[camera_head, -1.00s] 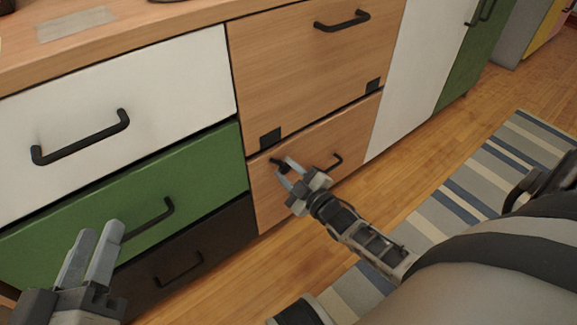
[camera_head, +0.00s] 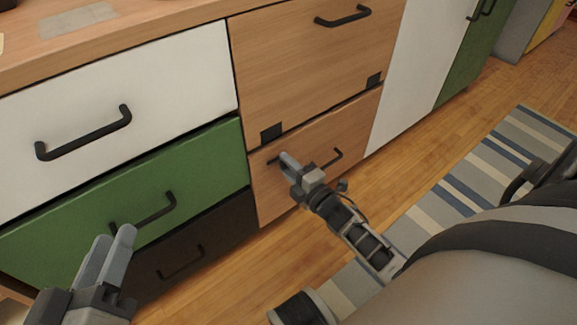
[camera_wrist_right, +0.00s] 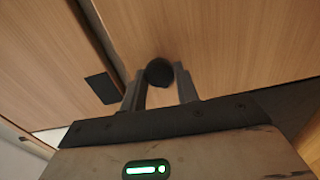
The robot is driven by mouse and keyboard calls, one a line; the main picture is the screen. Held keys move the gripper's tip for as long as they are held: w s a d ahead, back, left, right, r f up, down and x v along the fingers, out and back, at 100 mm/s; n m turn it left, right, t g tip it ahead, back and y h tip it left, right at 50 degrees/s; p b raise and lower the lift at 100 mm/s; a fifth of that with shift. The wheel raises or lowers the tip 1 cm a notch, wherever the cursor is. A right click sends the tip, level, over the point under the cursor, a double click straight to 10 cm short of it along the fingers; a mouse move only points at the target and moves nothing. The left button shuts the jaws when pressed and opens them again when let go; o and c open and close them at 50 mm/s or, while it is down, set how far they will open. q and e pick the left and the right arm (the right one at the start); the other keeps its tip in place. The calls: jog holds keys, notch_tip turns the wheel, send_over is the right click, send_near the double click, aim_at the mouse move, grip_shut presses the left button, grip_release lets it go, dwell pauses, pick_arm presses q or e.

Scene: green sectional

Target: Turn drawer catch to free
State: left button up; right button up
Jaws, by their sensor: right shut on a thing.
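The drawer catch (camera_head: 271,161) is a small black knob at the upper left of the lower wooden drawer's front (camera_head: 275,199). In the right wrist view the round black end of the catch (camera_wrist_right: 160,72) sits between my two fingertips. My right gripper (camera_head: 285,159) is shut on it and covers most of it in the head view. How far the catch is turned cannot be told. The drawer's black handle (camera_head: 334,158) is partly hidden behind my right gripper. My left gripper (camera_head: 113,236) is empty, its fingers slightly apart, in front of the green drawer.
Above is a wooden front (camera_head: 310,70) with black square plates (camera_head: 271,132) at its lower corners. To the left are white (camera_head: 190,75), green (camera_head: 70,220) and dark brown (camera_head: 215,225) drawers with black handles. A striped rug (camera_head: 490,165) lies on the wooden floor at right.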

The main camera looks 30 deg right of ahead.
pick_arm(q)
jog(key=shift+r, duration=0.15)
pick_arm(e)
jog(key=shift+n, duration=0.4)
jog(key=o, duration=0.9)
jog(key=shift+o, duration=0.2)
